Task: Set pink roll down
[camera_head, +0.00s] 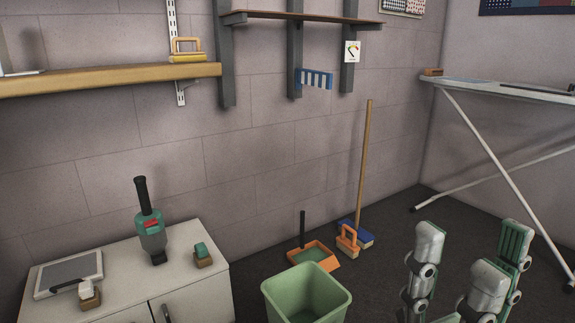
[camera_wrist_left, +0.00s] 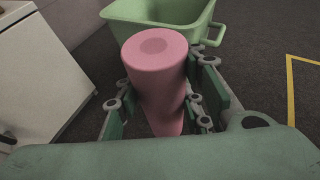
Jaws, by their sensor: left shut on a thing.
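The pink roll (camera_wrist_left: 158,65) stands out in the left wrist view, its round end facing the camera. My left gripper (camera_wrist_left: 165,88) is shut on it, with fingers on both sides. The roll overlaps the near rim of a green bin (camera_wrist_left: 122,10); I cannot tell its height above the floor. The roll and left gripper are not in the head view. My right gripper (camera_head: 468,262) is at the lower right of the head view, its fingers apart and nothing visible between them.
The green bin (camera_head: 279,294) also shows in the head view, beside a white cabinet (camera_head: 190,262). An orange dustpan (camera_head: 322,262) and a broom (camera_head: 364,165) are behind it. An ironing board (camera_head: 510,92) stands at the right.

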